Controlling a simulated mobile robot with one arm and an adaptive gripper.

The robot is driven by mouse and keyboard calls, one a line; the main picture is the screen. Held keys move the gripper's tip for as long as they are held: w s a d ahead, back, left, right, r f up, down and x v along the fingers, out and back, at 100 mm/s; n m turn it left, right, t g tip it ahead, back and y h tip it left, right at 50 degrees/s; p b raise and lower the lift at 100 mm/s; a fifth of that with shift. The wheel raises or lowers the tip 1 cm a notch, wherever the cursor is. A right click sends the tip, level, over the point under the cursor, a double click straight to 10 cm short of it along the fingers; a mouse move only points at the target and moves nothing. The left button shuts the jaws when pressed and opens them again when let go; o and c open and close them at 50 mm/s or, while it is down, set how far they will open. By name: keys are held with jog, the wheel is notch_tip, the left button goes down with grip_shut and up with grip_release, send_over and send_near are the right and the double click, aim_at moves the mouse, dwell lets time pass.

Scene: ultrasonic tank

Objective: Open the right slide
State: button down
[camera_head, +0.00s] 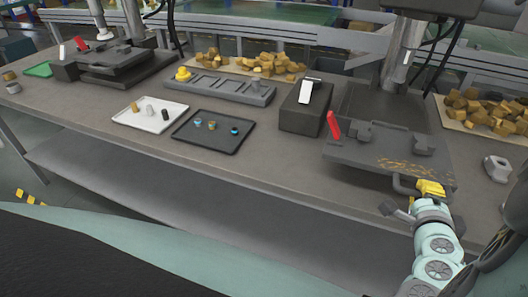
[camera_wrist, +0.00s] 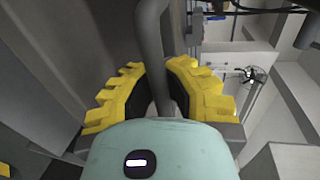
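The right slide (camera_head: 345,157) is a dark grey plate below the right-hand press, with two raised blocks on top and yellowish marks on its right part. A grey bent bar handle (camera_head: 404,187) sticks out from its front edge. My gripper (camera_head: 430,187), with yellow fingers, is at this handle. In the wrist view the handle (camera_wrist: 149,32) runs down between the two fingers of my gripper (camera_wrist: 158,85). Their dark pads lie close against the bar on both sides, and the gripper looks shut on it. The bar's lower end is hidden behind my gripper's body.
A red lever (camera_head: 333,125) stands at the slide's left, beside a dark box (camera_head: 303,118) with a white switch. A black tray (camera_head: 212,147) and a white tray (camera_head: 128,119) lie farther left. A grey part (camera_head: 496,168) lies to the right. The floor before the table is clear.

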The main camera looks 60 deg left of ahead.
jog(key=shift+r, duration=0.15)
jog(key=c, duration=1)
grip_release()
jog(key=shift+d, duration=0.1)
